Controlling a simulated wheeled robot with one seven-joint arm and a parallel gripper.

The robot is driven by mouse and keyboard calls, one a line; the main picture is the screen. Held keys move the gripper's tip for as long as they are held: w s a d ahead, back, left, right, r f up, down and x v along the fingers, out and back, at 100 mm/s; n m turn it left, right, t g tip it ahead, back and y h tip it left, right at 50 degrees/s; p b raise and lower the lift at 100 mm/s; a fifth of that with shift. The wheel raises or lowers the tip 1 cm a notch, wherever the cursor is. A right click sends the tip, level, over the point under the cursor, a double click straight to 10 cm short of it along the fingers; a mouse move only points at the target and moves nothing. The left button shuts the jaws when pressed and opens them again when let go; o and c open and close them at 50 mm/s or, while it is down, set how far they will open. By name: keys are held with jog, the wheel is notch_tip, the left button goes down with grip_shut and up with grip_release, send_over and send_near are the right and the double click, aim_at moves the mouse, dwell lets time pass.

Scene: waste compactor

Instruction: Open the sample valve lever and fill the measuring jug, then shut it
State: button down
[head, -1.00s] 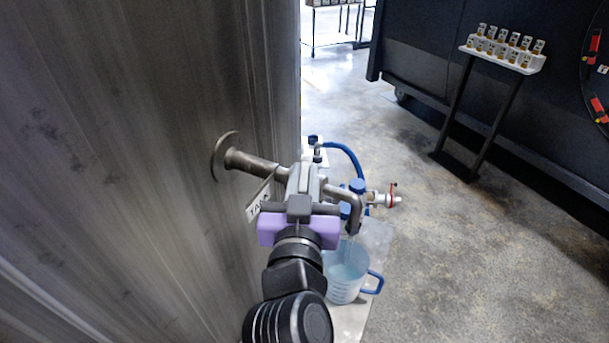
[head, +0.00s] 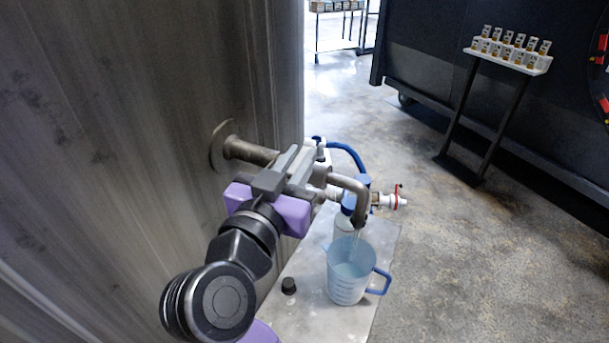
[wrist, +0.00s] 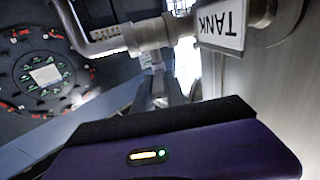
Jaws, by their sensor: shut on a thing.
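The measuring jug (head: 346,287) is clear with a blue handle and stands upright under the bent metal spout (head: 350,186). A thin pale stream seems to run from the spout's mouth into the jug, and pale blue liquid shows inside. My gripper (head: 301,160) is shut at the valve on the pipe (head: 250,153) coming out of the tank wall. The valve lever is hidden between its fingers. In the wrist view the pipe and spout (wrist: 112,40) run along the top beside an upside-down TANK tag (wrist: 222,27). The lever is not clear there.
The tank wall (head: 120,120) fills the left. The jug stands on a light platform (head: 310,300) with a small black cap (head: 288,285). A blue hose (head: 345,150) and a red-handled fitting (head: 392,200) sit behind. A vial stand (head: 510,58) is at far right; floor between is clear.

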jog(key=shift+w+a+m+g+h+b, duration=0.1)
jog(key=shift+a+m+g+h+b, duration=0.1)
jog(key=shift+m+h+b, duration=0.25)
jog(key=shift+a+m+g+h+b, duration=0.1)
jog(key=shift+m+g+h, duration=0.15)
jog(key=shift+h, duration=0.4)
jog(key=c, duration=1.4)
grip_release()
jog(key=shift+o, duration=0.2)
jog(key=v, duration=0.8)
jog(key=shift+b, duration=0.45)
jog(key=shift+f, duration=0.1)
